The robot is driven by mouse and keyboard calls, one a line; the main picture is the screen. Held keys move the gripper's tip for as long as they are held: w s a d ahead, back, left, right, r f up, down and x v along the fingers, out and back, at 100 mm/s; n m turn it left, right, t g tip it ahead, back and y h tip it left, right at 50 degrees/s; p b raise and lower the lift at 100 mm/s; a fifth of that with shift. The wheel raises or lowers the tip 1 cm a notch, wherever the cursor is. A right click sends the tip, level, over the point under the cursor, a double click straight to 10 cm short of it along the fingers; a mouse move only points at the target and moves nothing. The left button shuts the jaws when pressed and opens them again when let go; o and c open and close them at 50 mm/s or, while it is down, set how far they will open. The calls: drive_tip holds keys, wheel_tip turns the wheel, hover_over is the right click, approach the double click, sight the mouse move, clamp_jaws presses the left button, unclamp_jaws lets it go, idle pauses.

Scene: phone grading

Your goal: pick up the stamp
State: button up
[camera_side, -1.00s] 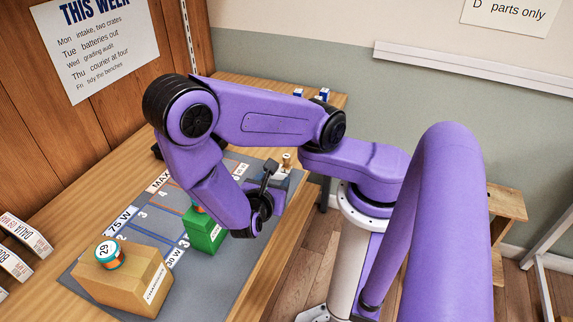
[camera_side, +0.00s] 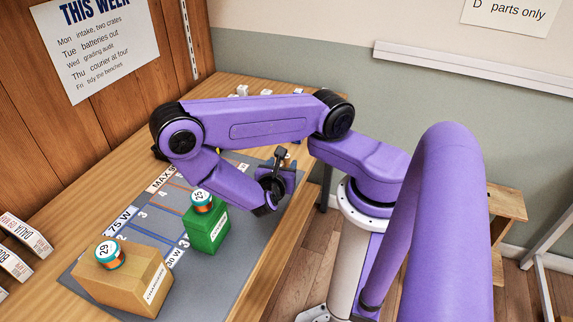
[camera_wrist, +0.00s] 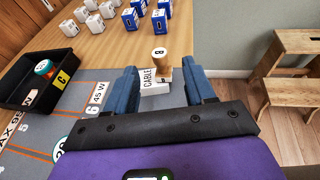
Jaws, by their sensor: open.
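The stamp (camera_wrist: 160,58) shows in the wrist view, with a round light-wood handle marked B on top. It is upright beside a white block labelled CABLE (camera_wrist: 149,82); whether they touch is unclear. My gripper (camera_wrist: 159,67) is open, its two blue fingers spread to the left and right of the stamp in the picture. The stamp appears between or just beyond the fingertips, and the exact depth is unclear. Nothing is held. In the side view my gripper is at the far right of the grey mat (camera_side: 259,228), and the arm largely hides the stamp.
A black bin (camera_wrist: 15,92) holding a round tin stands left in the wrist view. Several white and blue boxes (camera_wrist: 130,20) stand beyond the stamp. In the side view, a green charger block (camera_side: 208,232) and a tan charger block (camera_side: 130,283) each carry a round tin.

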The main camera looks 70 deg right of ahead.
sight(286, 163)
drive_tip(key=shift+x, duration=3.75)
drive_tip(key=shift+f, duration=0.15)
drive_tip(key=shift+c, duration=0.3)
clamp_jaws()
